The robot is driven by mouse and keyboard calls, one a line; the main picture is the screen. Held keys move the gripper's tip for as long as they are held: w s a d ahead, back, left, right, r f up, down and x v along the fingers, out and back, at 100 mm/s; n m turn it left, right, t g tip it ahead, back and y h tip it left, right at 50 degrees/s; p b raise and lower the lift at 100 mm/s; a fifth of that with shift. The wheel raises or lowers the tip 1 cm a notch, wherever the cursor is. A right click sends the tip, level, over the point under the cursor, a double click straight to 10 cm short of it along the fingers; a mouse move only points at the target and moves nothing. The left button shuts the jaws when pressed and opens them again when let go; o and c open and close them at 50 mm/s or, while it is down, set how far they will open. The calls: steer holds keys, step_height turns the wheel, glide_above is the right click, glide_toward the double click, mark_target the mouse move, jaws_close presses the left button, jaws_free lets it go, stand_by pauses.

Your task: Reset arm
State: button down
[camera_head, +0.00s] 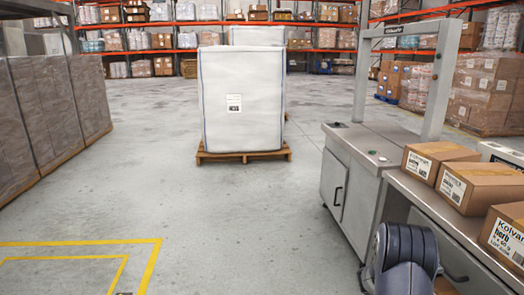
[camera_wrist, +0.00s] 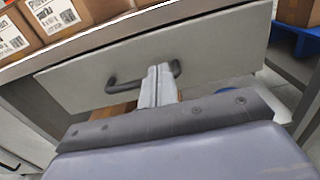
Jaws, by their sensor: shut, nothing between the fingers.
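In the wrist view, my gripper (camera_wrist: 160,78) is shut, its two pale fingers side by side with nothing between them. It points at a light grey drawer front (camera_wrist: 220,53) under the bench top. The fingertips overlap the middle of the dark bar handle (camera_wrist: 112,88) in the picture and hide part of it. I cannot tell whether they touch it. In the head view, part of my arm shows low on the right, beside the bench (camera_head: 440,208). My fingers cannot be made out there.
Several labelled cardboard boxes (camera_head: 480,186) stand on the bench. A grey cabinet with a tall metal frame (camera_head: 357,160) adjoins it. A white wrapped load (camera_head: 240,105) stands on a wooden pallet (camera_head: 243,155). Open floor (camera_head: 225,220) lies left of the bench.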

mark_target(467, 262)
steer(key=d, duration=0.9)
steer(key=shift+w+d, duration=0.2)
steer(key=shift+d, duration=0.1)
steer(key=shift+a+r, duration=0.1)
